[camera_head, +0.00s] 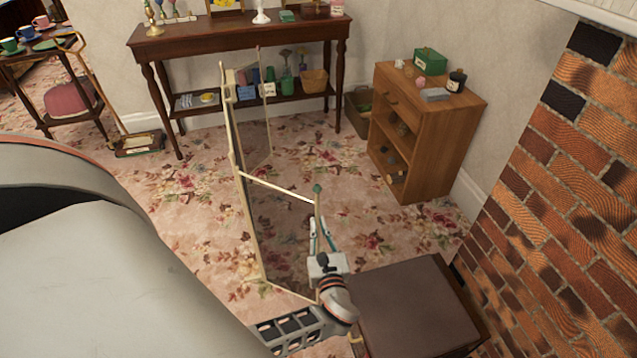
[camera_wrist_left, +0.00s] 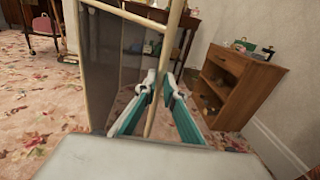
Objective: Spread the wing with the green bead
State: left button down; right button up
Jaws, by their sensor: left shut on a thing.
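A folding fire screen (camera_head: 240,165) with a cream frame and dark see-through panels stands on the floral carpet. Its near wing (camera_head: 275,186) is angled out from the middle panel towards the right, with a green bead (camera_head: 317,188) on top of its free edge post. My left gripper (camera_head: 317,228) is shut on this post below the bead. In the left wrist view, the fingers (camera_wrist_left: 161,92) close around the pale post (camera_wrist_left: 163,70); the bead is out of that view. The far wing (camera_head: 266,100) is also angled to the right. My right gripper is not in view.
A brown-topped box or stool (camera_head: 415,308) stands close to the right of my left gripper, beside the brick fireplace (camera_head: 560,190). A wooden cabinet (camera_head: 440,130) stands behind it. A dark console table (camera_head: 240,35) lines the back wall. Carpet is open between screen and cabinet.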

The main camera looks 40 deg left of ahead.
pick_arm(q)
jog(key=shift+s, duration=0.45)
jog(key=c, duration=2.1)
grip_release()
jog(key=shift+c, duration=0.2)
jog(key=v, duration=1.2)
jog(key=shift+s, duration=0.2)
jog(key=shift+a, duration=0.1)
